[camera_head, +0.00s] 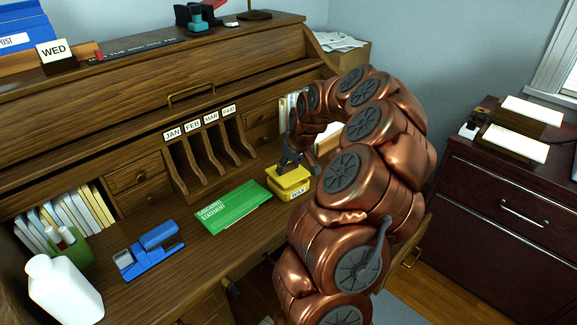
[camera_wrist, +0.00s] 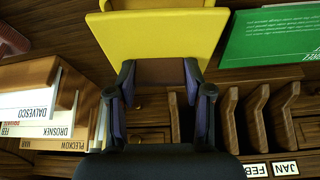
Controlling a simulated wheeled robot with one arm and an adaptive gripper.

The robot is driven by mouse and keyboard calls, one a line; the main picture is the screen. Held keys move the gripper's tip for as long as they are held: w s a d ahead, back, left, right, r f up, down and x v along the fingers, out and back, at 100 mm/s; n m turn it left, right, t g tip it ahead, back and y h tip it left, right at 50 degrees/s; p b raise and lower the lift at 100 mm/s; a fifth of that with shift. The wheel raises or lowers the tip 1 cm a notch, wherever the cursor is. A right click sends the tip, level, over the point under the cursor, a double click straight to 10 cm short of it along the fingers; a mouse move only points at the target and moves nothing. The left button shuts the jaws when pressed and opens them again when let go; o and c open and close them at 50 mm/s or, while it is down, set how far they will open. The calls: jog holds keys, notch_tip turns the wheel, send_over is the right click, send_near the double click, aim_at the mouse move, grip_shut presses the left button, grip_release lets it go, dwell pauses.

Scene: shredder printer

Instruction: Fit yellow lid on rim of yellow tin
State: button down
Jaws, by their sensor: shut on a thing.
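The yellow tin (camera_head: 290,193) stands on the desk to the right of the green booklet, with a pale label on its front. The yellow lid (camera_head: 287,177) is directly over the tin; I cannot tell whether it sits fully on the rim. The tin is not clearly distinguishable from the lid there.
A green booklet (camera_head: 232,206) lies just left of the tin. A blue stapler (camera_head: 150,250) and a white bottle (camera_head: 63,290) stand farther left. Wooden dividers (camera_head: 208,150) and drawers rise behind. Upright files (camera_wrist: 45,110) show at left in the wrist view.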

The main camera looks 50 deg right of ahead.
jog(key=shift+f+b, duration=0.9)
jog(key=shift+f, duration=0.25)
dwell(0.4)
jog(key=shift+c, duration=1.9)
grip_release()
jog(key=v, duration=1.2)
